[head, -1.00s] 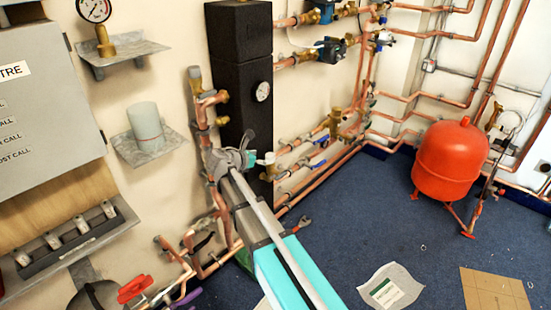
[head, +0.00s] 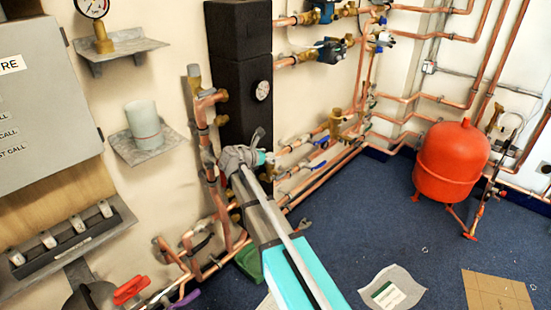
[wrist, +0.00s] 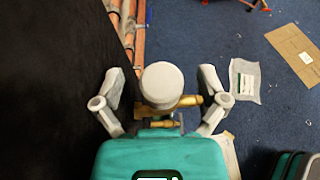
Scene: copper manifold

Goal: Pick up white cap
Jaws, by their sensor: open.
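The white cap (wrist: 162,84) is round and seen end-on in the wrist view, in front of a brass valve body (wrist: 185,101). My gripper (wrist: 161,77) is open, with one finger on each side of the cap and a visible gap on both sides. Its depth relative to the cap is unclear. In the head view my gripper (head: 246,154) is beside the black column at the copper pipes. A small pale part of the cap (head: 270,157) shows just right of the fingers; the rest is hidden.
The black column (head: 240,80) stands close behind and left of my gripper. Copper pipes (head: 325,165) run along the wall to the right. A shelf (head: 150,150) with a white cylinder juts out at left. The blue floor (head: 350,235) is largely open; a red tank (head: 450,160) stands farther right.

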